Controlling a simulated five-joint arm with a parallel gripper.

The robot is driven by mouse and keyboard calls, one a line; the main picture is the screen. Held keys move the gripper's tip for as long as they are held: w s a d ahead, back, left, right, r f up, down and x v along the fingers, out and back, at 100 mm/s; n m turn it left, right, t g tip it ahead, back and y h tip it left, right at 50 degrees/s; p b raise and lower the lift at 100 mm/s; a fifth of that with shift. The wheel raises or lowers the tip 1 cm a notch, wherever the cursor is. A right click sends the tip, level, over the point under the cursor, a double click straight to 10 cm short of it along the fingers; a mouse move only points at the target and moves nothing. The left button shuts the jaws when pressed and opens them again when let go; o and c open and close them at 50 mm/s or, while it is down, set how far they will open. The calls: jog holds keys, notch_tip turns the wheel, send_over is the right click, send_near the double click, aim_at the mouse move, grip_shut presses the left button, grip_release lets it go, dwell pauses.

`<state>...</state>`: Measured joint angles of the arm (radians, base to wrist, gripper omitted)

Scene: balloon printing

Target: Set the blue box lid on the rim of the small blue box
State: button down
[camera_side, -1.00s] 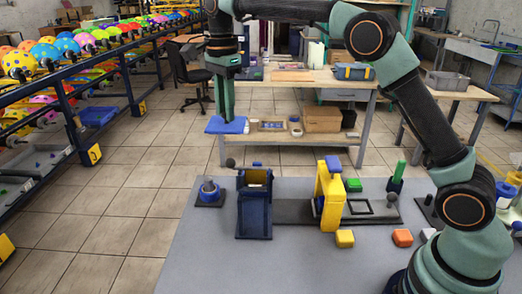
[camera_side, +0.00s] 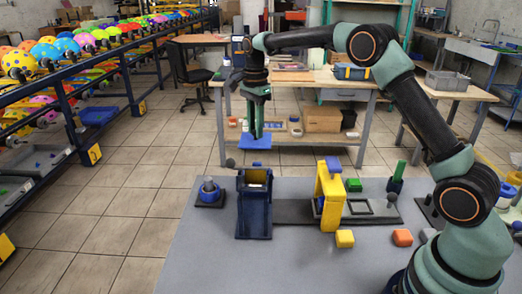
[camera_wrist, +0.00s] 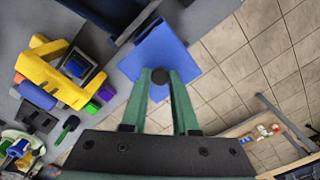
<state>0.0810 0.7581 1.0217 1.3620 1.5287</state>
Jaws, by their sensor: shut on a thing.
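My gripper (camera_side: 256,131) is shut on the knob of the blue box lid (camera_side: 256,143), a flat blue square hanging roughly level. In the wrist view my gripper (camera_wrist: 160,77) pinches the dark round knob, and the lid (camera_wrist: 163,45) spreads out beyond the fingertips. The small blue box (camera_side: 253,215) is dark blue and stands on the grey table. In the side view the lid appears above and slightly behind the box top, apart from it. In the wrist view the dark blue box (camera_wrist: 112,12) is partly cut off at the top edge. The exact gap is unclear.
A yellow arch (camera_side: 331,195) stands right of the box on a dark strip. A dark stand with a blue ring (camera_side: 209,192) is to its left. Yellow (camera_side: 345,239), orange (camera_side: 402,237) and green (camera_side: 354,185) blocks lie to the right. The table's front left is clear.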

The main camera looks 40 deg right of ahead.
jog(key=shift+f, duration=4.8)
jog(key=shift+s+a, duration=0.25)
jog(key=shift+f, duration=1)
jog(key=c, duration=0.6)
grip_release()
